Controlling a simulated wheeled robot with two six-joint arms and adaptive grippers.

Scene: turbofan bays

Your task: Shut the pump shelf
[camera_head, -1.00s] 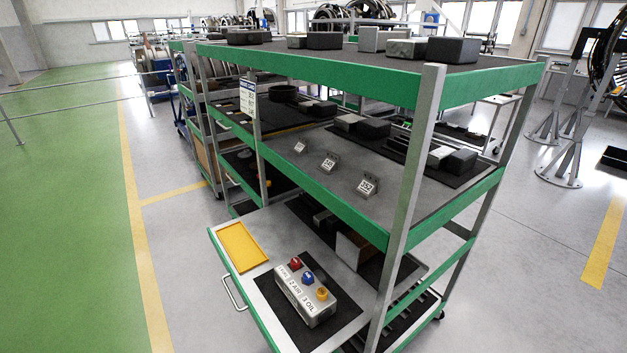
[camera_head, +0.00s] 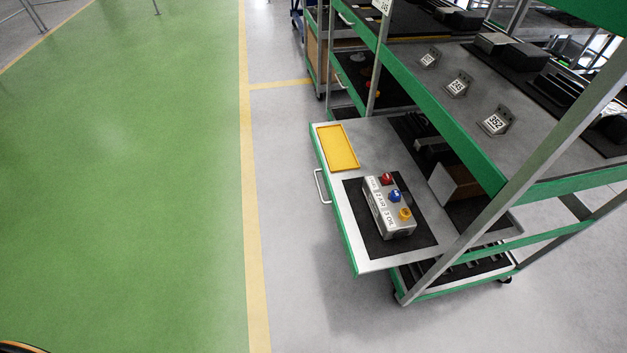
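The pump shelf (camera_head: 375,251) is a grey sliding shelf with a green edge, pulled out to the left from the lower part of a green and grey rack. A metal handle (camera_head: 321,186) is on its left front edge. On it lie a yellow tray (camera_head: 338,148) and a black mat. A grey pump block (camera_head: 388,212) with red, blue and yellow caps stands on the mat. The shelf's inner part is partly hidden under the rack's middle shelf. Neither gripper is in view.
The rack's middle shelf (camera_head: 464,117) holds small numbered signs and dark boxes. A grey upright post (camera_head: 520,185) stands at the rack's near corner. The green floor (camera_head: 130,180) and the grey strip left of the shelf are clear.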

